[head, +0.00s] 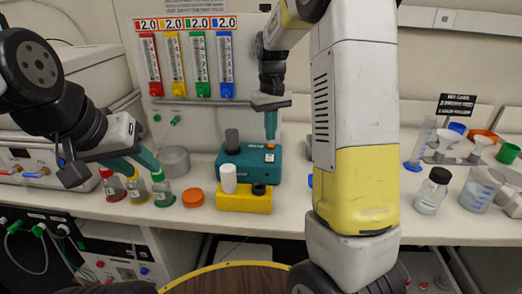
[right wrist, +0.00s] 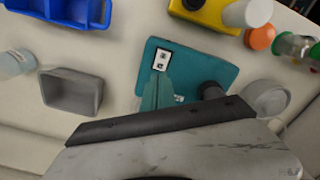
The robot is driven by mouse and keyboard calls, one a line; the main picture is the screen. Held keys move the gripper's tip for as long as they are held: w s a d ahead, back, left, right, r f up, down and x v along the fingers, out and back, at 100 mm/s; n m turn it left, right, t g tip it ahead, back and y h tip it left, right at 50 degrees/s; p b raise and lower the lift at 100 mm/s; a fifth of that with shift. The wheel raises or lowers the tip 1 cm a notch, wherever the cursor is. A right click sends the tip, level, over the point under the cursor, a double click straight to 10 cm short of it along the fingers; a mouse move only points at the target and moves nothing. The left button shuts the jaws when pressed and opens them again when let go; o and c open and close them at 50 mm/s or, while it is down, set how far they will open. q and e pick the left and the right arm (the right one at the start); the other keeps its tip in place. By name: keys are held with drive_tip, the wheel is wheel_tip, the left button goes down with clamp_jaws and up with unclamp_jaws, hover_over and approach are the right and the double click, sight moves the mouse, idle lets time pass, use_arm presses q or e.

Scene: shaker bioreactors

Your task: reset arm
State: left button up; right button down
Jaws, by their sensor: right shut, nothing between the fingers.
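My right gripper (head: 270,125) points straight down with its teal fingers closed and empty. It is over the teal device (head: 258,163) on the bench. In the right wrist view the gripper (right wrist: 160,90) has its fingertips in front of the teal device (right wrist: 205,68), beside a small black-and-white panel (right wrist: 161,59) on its top. I cannot tell whether the tips touch it. My left gripper (head: 142,164) is at the left, above and behind the small capped bottles; its teal fingers look apart, with nothing seen between them.
A yellow block (head: 243,202) with a white cylinder stands in front of the teal device. Bottles with red (head: 112,186), yellow (head: 136,188) and green caps (head: 162,190) stand left.

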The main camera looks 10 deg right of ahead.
drive_tip(key=shift+r, duration=0.7)
drive_tip(key=s+a+r+m+t+y, duration=0.1)
drive_tip(key=s+r+t, duration=0.2)
drive_tip(key=s, duration=0.9)
drive_tip(key=s+a+r+m+t+y, duration=0.1)
drive_tip(key=s+r+t, duration=0.2)
drive_tip(key=s, duration=0.9)
drive_tip(key=shift+s+r, duration=0.15)
drive_tip(key=shift+r, duration=0.55)
